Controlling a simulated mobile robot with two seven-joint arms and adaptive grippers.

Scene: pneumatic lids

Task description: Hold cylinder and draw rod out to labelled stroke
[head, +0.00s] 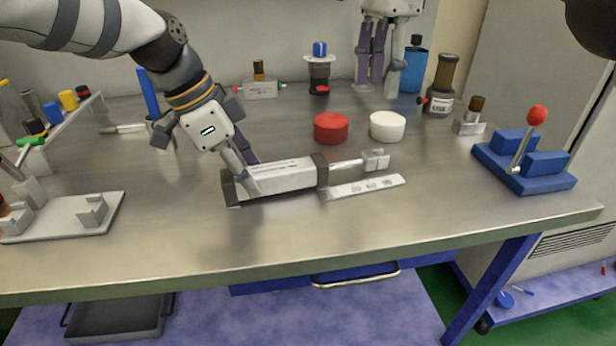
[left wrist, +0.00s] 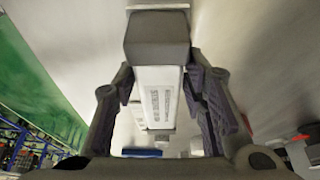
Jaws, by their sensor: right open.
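A silver rectangular cylinder (head: 285,175) with dark end caps lies on the bench in the head view. Its thin rod (head: 346,165) points right and ends in a grey clevis block (head: 375,160). A pale scale strip (head: 365,187) with printed numbers lies alongside the rod. My left gripper (head: 248,176) comes down over the cylinder body, one finger on each side. In the left wrist view both fingers flank the cylinder (left wrist: 158,95) and appear to press its sides. My right gripper (head: 377,84) hangs open and empty at the back of the bench, away from the rod.
A red lid (head: 331,128) and a white lid (head: 388,126) stand behind the rod. A blue lever stand (head: 525,165) is at right, a grey fixture plate (head: 65,218) at left. Bottles and fittings line the back. The bench front is clear.

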